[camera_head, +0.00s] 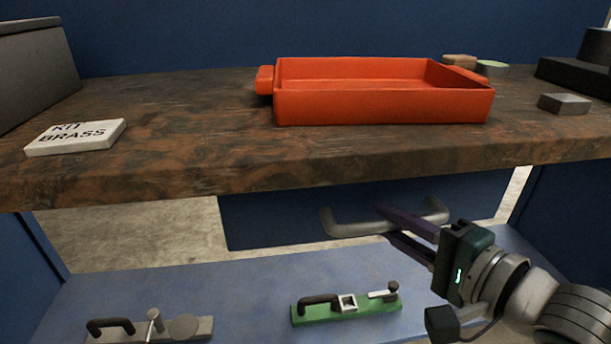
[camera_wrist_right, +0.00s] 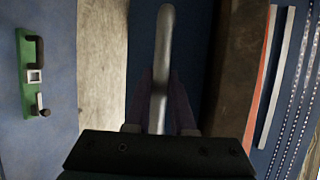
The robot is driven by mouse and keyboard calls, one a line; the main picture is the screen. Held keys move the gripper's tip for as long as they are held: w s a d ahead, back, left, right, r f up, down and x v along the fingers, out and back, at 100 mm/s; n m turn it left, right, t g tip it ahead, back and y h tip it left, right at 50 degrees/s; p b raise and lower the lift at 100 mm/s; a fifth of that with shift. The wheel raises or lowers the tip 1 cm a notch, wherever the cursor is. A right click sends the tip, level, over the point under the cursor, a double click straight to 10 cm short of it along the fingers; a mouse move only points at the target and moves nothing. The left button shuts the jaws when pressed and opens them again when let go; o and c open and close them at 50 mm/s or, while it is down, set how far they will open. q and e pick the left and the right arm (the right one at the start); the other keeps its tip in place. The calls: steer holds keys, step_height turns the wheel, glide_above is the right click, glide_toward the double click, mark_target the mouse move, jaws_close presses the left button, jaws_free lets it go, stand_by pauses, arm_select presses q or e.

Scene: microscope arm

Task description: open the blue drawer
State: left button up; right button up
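The blue drawer (camera_head: 270,225) sits under the tabletop, its dark front facing me; its top edge is hidden by the table. It looks closed. Its grey bar handle (camera_head: 342,220) runs sideways across the front. My right gripper (camera_head: 384,222) reaches in from the right, one purple finger above the bar and one below. In the right wrist view the handle (camera_wrist_right: 163,60) passes between the fingers, which lie close against both its sides; the gripper looks shut on it. My left gripper is not in view.
A brown tabletop (camera_head: 180,150) overhangs the drawer and carries a red tray (camera_head: 380,108) and a white label block (camera_head: 75,137). The blue lower shelf (camera_head: 250,290) holds a green clamp fixture (camera_head: 345,308) and a grey one (camera_head: 190,330). Blue side panels stand left and right.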

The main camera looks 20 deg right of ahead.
jaws_close()
stand_by(0.9)
